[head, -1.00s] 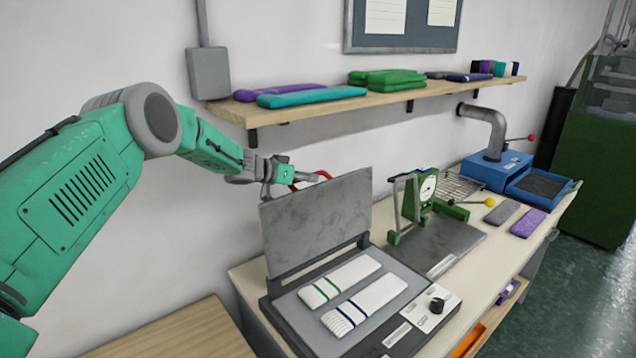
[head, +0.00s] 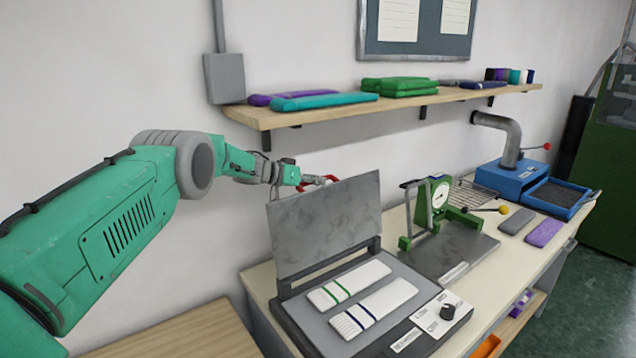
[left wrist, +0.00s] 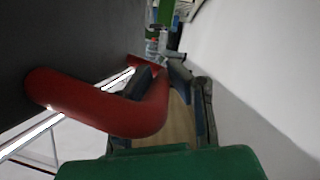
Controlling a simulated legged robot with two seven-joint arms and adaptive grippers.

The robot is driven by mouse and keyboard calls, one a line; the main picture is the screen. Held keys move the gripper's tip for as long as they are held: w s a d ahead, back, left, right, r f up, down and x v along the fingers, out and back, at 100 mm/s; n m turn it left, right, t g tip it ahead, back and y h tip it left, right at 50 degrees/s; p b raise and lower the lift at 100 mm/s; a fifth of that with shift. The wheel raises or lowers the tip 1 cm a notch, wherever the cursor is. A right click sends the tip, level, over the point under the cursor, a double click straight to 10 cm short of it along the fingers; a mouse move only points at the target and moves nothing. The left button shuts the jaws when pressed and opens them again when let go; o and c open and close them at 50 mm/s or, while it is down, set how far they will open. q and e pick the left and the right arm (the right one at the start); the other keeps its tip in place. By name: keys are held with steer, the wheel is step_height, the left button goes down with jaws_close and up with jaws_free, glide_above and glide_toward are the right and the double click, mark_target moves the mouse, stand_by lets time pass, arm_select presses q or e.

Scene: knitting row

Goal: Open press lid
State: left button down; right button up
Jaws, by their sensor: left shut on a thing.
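The press (head: 392,330) stands on the bench with its grey lid (head: 330,225) raised, nearly upright. Two white knitted pieces, one with a green stripe (head: 348,284) and one with a blue stripe (head: 375,306), lie on its flat bed. A red handle (head: 326,180) shows behind the lid's top edge, and in the left wrist view it is a thick red bar (left wrist: 100,108) on the lid's dark face. My left gripper (head: 304,184) is shut on this handle behind the lid, its fingertips partly hidden. My right gripper is out of view.
A green gauge device (head: 440,205) stands right of the press, with a blue machine (head: 515,178) beyond it. A wooden shelf (head: 400,104) with folded knits hangs above. A wooden surface (head: 190,335) at the lower left looks bare.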

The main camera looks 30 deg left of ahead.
arm_select(q)
steer(key=c, duration=1.5)
jaws_free()
steer(key=shift+w+a+r, duration=0.15)
steer(key=shift+r, duration=0.1)
steer(key=shift+c, duration=0.2)
steer(key=shift+w+a+f, duration=0.1)
steer(key=shift+w+f, duration=0.05)
steer(key=shift+f, duration=0.2)
steer(key=v, duration=1.2)
steer(key=shift+a+f, duration=0.25)
steer(key=shift+f, duration=0.05)
steer(key=shift+d+r, duration=0.15)
steer(key=shift+d, duration=0.05)
